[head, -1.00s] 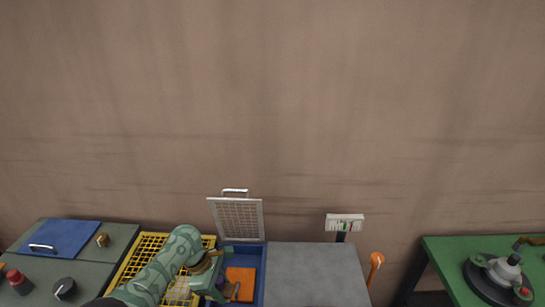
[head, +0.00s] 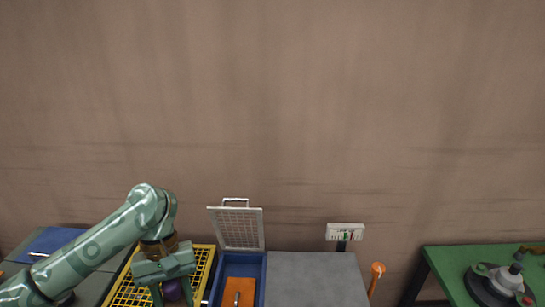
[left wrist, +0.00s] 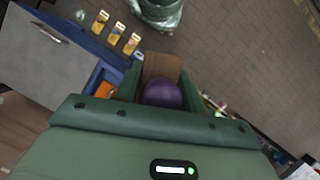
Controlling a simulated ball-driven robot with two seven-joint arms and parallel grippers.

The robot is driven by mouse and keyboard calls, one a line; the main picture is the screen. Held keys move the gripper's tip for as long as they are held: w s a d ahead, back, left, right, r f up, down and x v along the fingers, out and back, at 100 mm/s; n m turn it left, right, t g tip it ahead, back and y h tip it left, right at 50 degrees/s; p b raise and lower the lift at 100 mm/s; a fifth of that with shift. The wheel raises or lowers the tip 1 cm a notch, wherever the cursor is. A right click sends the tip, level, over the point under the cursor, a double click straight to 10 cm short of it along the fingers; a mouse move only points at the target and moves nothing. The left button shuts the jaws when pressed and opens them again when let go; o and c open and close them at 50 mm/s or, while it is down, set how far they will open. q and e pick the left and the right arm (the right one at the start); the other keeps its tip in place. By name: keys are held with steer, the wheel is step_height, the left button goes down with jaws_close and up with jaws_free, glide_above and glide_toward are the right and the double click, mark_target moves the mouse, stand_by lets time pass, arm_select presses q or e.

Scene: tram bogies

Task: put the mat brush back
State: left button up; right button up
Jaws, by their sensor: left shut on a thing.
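My left gripper (head: 172,291) points down over the yellow grid (head: 203,268) at the lower left of the head view. It is shut on a rounded purple thing (head: 172,290), which also shows between the fingers in the left wrist view (left wrist: 162,95). A flat brown piece (left wrist: 162,68) lies just beyond it there. Whether the purple thing is the mat brush, I cannot tell, as the fingers hide much of it. A blue bin (head: 259,268) stands open to the right, with an orange piece (head: 237,292) in it. My right gripper is not in view.
A raised mesh lid (head: 237,229) stands behind the blue bin. A bare grey top (head: 315,280) lies to its right. A small white sign (head: 345,231) and an orange-topped handle (head: 377,269) rise behind. A green table (head: 470,256) with a dark round device (head: 497,281) stands far right.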

arm_select(q)
steer(key=s+a+r+m+y, duration=0.1)
steer(key=s+r+m, duration=0.3)
steer(key=r, duration=0.3)
steer(key=shift+s+a+y, duration=0.15)
steer(key=shift+s+y, duration=0.15)
step_height(320, 180, down, 20)
steer(key=b, duration=1.8)
steer(key=shift+w+r+g, duration=0.25)
steer(key=shift+w+g, duration=0.1)
steer(key=shift+g, duration=0.05)
steer(key=shift+r, duration=0.1)
